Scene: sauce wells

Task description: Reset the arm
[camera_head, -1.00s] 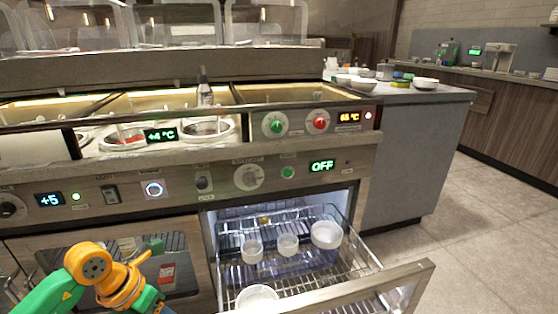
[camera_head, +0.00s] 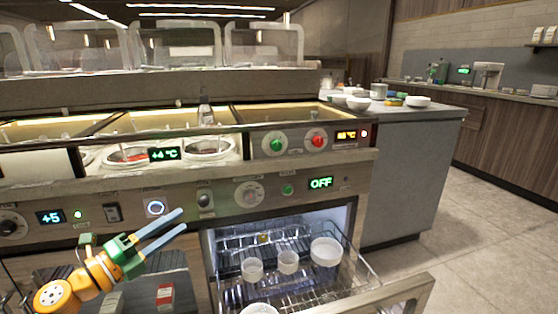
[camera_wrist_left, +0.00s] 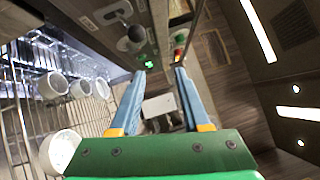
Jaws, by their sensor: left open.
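My left gripper (camera_head: 168,228) is in front of the counter's control panel in the head view, to the left of the open drawer. Its two blue fingers stand apart with nothing between them, and they point up and to the right. In the left wrist view the fingers (camera_wrist_left: 154,90) are also spread and empty. My left arm, orange and green, comes in from the lower left. My right gripper is not in view.
An open wire drawer (camera_head: 365,292) juts out at lower right, holding several white bowls, such as one large bowl (camera_head: 326,251). The control panel (camera_head: 225,195) has knobs and displays. A grey side counter (camera_head: 415,150) stands right, with open floor beyond.

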